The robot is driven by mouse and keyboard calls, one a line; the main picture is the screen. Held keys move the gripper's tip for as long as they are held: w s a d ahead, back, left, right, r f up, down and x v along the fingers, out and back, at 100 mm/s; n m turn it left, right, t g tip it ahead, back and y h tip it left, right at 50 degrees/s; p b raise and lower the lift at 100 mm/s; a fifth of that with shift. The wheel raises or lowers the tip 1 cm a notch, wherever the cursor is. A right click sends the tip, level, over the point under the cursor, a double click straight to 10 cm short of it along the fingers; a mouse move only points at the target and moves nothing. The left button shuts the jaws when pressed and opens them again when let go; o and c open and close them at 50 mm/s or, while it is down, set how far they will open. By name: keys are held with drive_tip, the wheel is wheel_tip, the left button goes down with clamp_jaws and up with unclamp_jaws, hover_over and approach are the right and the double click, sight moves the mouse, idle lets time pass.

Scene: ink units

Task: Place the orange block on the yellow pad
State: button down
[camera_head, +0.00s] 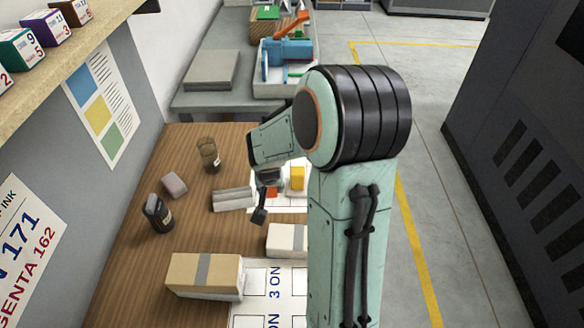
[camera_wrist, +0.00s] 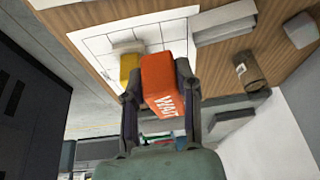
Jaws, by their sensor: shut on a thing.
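The orange block (camera_wrist: 163,80), with white lettering on one face, is held between the two fingers of my gripper (camera_wrist: 157,84). In the head view a small part of the orange block (camera_head: 271,193) shows beside my gripper (camera_head: 264,200), over the white marked sheet. A yellow thing (camera_head: 297,177) stands on the sheet just right of the gripper and looks like a block. In the wrist view the yellow thing (camera_wrist: 128,68) is left of the orange block, farther off. I cannot make out a flat yellow pad for certain; my arm hides part of the sheet.
The white sheet (camera_wrist: 95,42) lies on the wooden table (camera_head: 135,245). Grey bars (camera_head: 233,200), a brown jar (camera_head: 209,155), a dark bottle (camera_head: 158,213), a pinkish block (camera_head: 174,185), a cardboard box (camera_head: 203,272) and a white box (camera_head: 286,240) stand around. A shelf (camera_head: 50,38) overhangs the left.

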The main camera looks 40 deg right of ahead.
drive_tip(key=s+r, duration=0.6)
drive_tip(key=m, duration=0.1)
approach(298, 173)
drive_tip(key=shift+x, duration=3.3)
drive_tip(key=shift+f, duration=0.1)
drive_tip(key=c, duration=0.8)
unclamp_jaws()
